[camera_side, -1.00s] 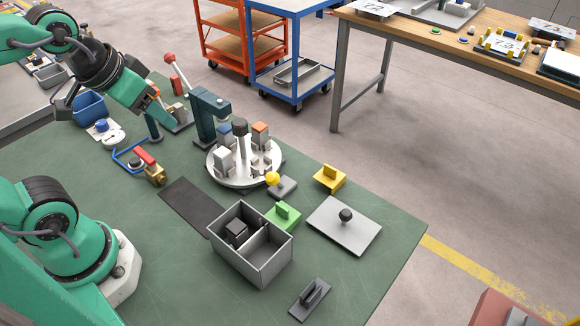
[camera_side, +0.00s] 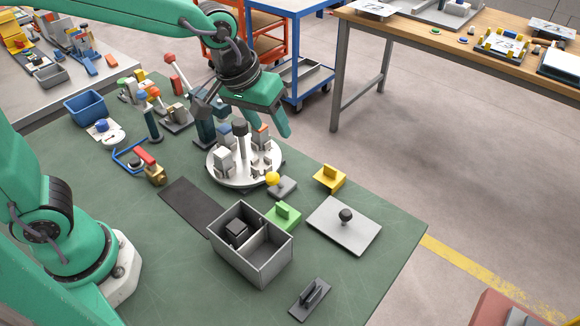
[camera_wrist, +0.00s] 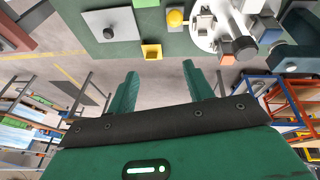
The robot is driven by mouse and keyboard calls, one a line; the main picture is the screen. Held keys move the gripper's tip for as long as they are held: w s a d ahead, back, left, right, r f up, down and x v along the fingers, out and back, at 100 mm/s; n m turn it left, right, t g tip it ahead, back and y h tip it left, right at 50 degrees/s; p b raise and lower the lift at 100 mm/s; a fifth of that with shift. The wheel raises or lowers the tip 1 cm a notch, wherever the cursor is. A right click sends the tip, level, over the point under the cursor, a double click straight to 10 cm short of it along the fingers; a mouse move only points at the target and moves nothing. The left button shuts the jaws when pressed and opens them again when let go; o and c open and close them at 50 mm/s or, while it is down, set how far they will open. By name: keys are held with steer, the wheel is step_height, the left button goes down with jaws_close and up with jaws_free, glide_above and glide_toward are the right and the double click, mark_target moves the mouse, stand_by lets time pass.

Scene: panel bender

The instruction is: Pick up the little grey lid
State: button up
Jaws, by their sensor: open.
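A flat light-grey plate with a black knob (camera_side: 352,231) lies on the green table at the right; the wrist view shows it at upper left (camera_wrist: 97,20). A smaller grey plate (camera_side: 283,190) with a yellow ball knob lies beside the turntable. A dark grey plate with an upright bar handle (camera_side: 309,299) lies near the front edge. I cannot tell for sure which is the little grey lid. My gripper (camera_wrist: 160,70) is open and empty. In the side view it is raised over the back of the turntable, apart from all the plates.
The white turntable (camera_side: 217,179) carries several blocks and a central post. A grey two-part box (camera_side: 265,271) holds a dark block. A green block (camera_side: 283,216) and a yellow block (camera_side: 330,177) stand nearby. A blue bin (camera_side: 86,106) is at the left.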

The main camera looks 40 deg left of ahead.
steer(key=w+d+f, duration=0.3)
steer(key=d+f, duration=0.3)
steer(key=d, duration=0.2)
steer(key=n+g, duration=0.1)
glide_above(345, 211)
steer(key=s, duration=0.1)
steer(key=shift+a+f, duration=0.2)
steer(key=shift+f, duration=1.65)
steer(key=shift+a+f, duration=0.2)
steer(key=shift+f, duration=1.6)
steer(key=shift+x, duration=2.65)
steer(key=shift+s+d, duration=0.15)
steer(key=c, duration=1)
